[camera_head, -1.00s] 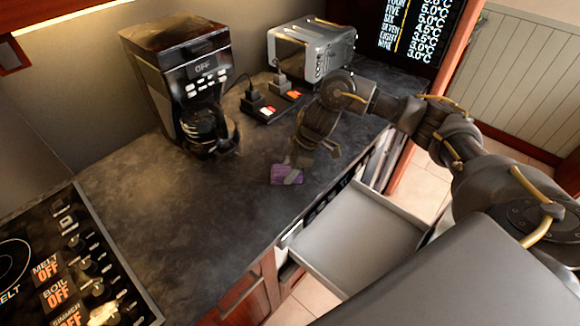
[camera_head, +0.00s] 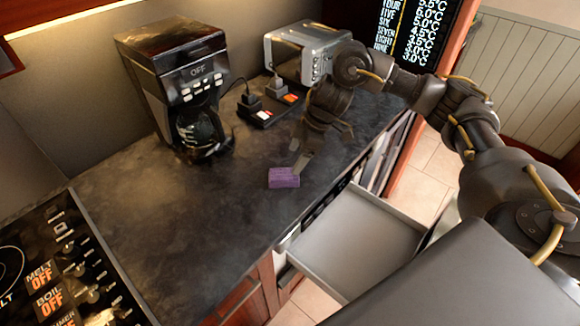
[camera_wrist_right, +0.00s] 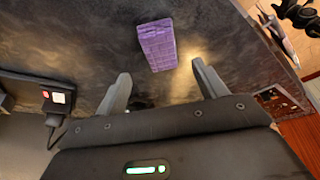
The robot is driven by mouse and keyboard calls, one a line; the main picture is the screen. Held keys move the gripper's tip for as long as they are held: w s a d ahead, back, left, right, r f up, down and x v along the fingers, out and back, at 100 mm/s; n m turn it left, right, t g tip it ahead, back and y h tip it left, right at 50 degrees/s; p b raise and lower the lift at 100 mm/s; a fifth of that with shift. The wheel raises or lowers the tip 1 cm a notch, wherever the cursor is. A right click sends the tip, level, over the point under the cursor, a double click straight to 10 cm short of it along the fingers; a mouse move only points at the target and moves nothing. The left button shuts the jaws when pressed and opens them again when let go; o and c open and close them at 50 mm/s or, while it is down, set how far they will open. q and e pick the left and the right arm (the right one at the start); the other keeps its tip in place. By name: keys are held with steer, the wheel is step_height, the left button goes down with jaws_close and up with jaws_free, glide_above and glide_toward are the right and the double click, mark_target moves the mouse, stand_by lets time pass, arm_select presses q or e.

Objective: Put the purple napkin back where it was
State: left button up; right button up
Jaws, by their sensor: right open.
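The purple napkin (camera_head: 284,178) is a small folded block lying on the dark countertop (camera_head: 180,215), near the counter's front edge, above the open drawer. It also shows in the right wrist view (camera_wrist_right: 157,44), ahead of the fingertips. My right gripper (camera_head: 300,158) is just behind the napkin in the head view, apart from it. In the wrist view its two fingers (camera_wrist_right: 160,82) are spread wide with nothing between them. The open drawer (camera_head: 358,240) is a grey, empty tray below the counter front. My left gripper is not in view.
A coffee maker (camera_head: 180,85) stands at the back left, a toaster (camera_head: 305,52) at the back right. A power strip with plugs (camera_head: 268,112) lies between them. A stove with knobs (camera_head: 70,265) is at the lower left. The middle of the counter is clear.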

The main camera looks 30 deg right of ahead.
steer(key=shift+v, duration=2.4)
